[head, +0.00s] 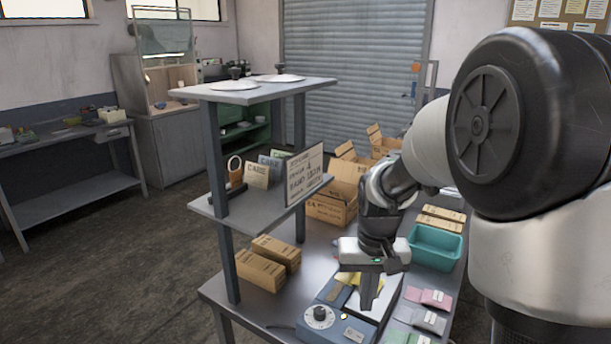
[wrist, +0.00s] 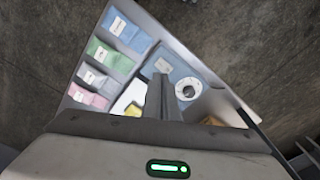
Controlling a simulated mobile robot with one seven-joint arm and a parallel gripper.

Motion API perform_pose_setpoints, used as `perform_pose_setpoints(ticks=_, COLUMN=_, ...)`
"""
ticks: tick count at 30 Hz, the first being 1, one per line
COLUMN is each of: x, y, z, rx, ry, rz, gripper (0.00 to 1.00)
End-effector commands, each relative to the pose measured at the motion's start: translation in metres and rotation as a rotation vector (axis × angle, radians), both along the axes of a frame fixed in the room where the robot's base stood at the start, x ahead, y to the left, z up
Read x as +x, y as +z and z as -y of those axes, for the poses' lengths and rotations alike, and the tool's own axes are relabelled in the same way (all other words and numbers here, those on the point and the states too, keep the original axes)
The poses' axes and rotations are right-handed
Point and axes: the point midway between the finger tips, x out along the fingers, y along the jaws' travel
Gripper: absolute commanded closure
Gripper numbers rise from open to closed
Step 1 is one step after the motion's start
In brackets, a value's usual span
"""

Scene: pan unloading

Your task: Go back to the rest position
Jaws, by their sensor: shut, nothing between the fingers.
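My gripper (head: 368,298) points down above the front part of the grey workbench (head: 290,285). Its fingers are shut together with nothing between them. In the wrist view the closed fingers (wrist: 159,97) hang over the bench, near a blue-grey scale with a round white dial (wrist: 188,88). In the head view the scale (head: 333,320) is just left of and below the fingers. The pan of the scale is partly hidden behind the gripper, and a yellow item (head: 373,280) shows beside the fingers.
Pink and grey packets (head: 428,298) lie right of the gripper, with a teal bin (head: 434,247) behind. A shelf tower (head: 262,205) with signs stands left on the bench. Cardboard boxes (head: 332,192) sit at the back. Open floor (head: 120,270) lies left.

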Motion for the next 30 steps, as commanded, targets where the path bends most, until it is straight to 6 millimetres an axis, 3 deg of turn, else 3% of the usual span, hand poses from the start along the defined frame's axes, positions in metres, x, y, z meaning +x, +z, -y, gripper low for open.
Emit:
perform_pose_setpoints(ticks=1, x=-0.010, y=0.023, z=0.000, rx=-0.001, ry=0.004, rz=0.038, gripper=1.00)
perform_pose_setpoints(ticks=6, x=-0.055, y=0.082, z=0.000, rx=-0.006, ry=0.019, rz=0.152, gripper=1.00)
perform_pose_setpoints(ticks=12, x=-0.114, y=0.126, z=0.000, rx=-0.010, ry=0.036, rz=0.282, gripper=1.00)
perform_pose_setpoints(ticks=18, x=-0.162, y=0.142, z=0.000, rx=-0.012, ry=0.049, rz=0.384, gripper=1.00)
perform_pose_setpoints(ticks=21, x=-0.175, y=0.144, z=0.000, rx=-0.013, ry=0.053, rz=0.412, gripper=1.00)
perform_pose_setpoints(ticks=30, x=-0.183, y=0.144, z=0.000, rx=-0.013, ry=0.056, rz=0.429, gripper=1.00)
